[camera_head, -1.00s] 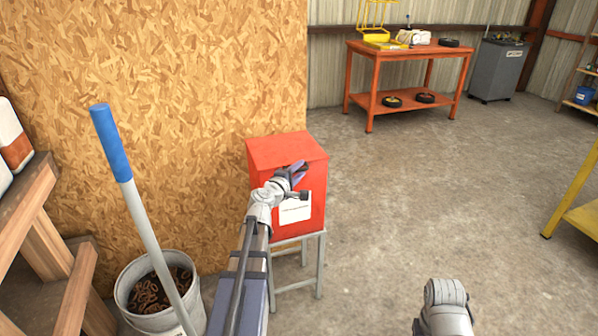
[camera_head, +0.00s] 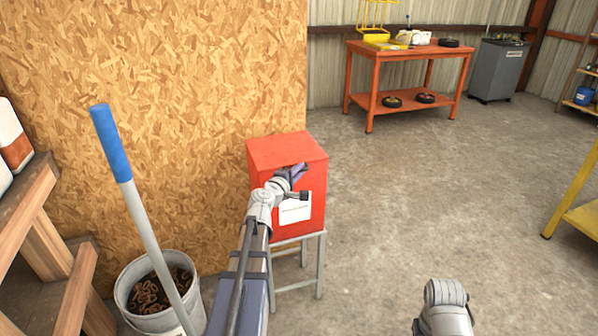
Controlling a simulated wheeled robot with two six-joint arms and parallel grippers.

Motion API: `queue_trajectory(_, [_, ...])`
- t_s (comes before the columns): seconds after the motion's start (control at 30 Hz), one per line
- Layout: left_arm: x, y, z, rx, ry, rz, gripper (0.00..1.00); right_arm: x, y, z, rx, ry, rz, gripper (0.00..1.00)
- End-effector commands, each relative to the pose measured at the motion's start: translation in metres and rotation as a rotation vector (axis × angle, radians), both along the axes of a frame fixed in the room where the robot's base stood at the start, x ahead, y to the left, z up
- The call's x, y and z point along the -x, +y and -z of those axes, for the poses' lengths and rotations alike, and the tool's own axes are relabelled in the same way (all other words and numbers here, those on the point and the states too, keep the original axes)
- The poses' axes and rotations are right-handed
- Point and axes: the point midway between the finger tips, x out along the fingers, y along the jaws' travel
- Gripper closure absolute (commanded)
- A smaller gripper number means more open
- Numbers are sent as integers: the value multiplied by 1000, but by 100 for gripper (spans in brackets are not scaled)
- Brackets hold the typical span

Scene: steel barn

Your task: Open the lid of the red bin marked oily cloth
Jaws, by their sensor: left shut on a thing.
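The red bin (camera_head: 311,186) stands on a grey metal stand (camera_head: 299,284) against the chipboard wall. Its red lid (camera_head: 284,150) lies flat and closed on top. A white label (camera_head: 295,208) is on its front; the writing is too small to read. My left gripper (camera_head: 299,170) is at the front edge of the lid and is shut on the lid's front edge. The arm hides part of the bin's front left side. My right arm shows only as a grey link at the bottom right; its gripper is out of view.
A white bucket (camera_head: 134,299) of rusty pieces and a blue-gripped handle (camera_head: 112,142) stand left of the bin. A wooden shelf (camera_head: 50,235) is at far left. An orange table (camera_head: 392,53) is at the back. The concrete floor right of the bin is clear.

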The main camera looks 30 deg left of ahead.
Motion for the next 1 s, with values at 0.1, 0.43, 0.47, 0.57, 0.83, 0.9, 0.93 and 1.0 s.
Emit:
queue_trajectory(0.1, [0, 0, 0, 0, 0, 0, 100, 0, 0, 0, 0, 0, 0, 50])
queue_trajectory(0.43, [0, 0, 0, 0, 0, 0, 100, 0, 0, 0, 0, 0, 0, 50])
queue_trajectory(0.47, [0, 0, 0, 0, 0, 0, 100, 0, 0, 0, 0, 0, 0, 50])
queue_trajectory(0.57, [0, 0, 0, 0, 1, 1, 100, 0, 0, -1, 0, 0, 0, 50])
queue_trajectory(0.83, [-1, 0, -19, 32, 27, 4, 100, 0, 0, -25, 0, 0, 0, 50])
queue_trajectory(0.9, [-2, 1, -28, 51, 44, 4, 100, 0, 0, -38, 0, 0, 0, 50])
queue_trajectory(0.93, [-2, 1, -32, 61, 52, 4, 100, 0, 0, -45, -1, 0, 0, 50])
queue_trajectory(1.0, [-3, 2, -43, 88, 75, 5, 100, 0, 0, -61, -1, 0, 0, 50])
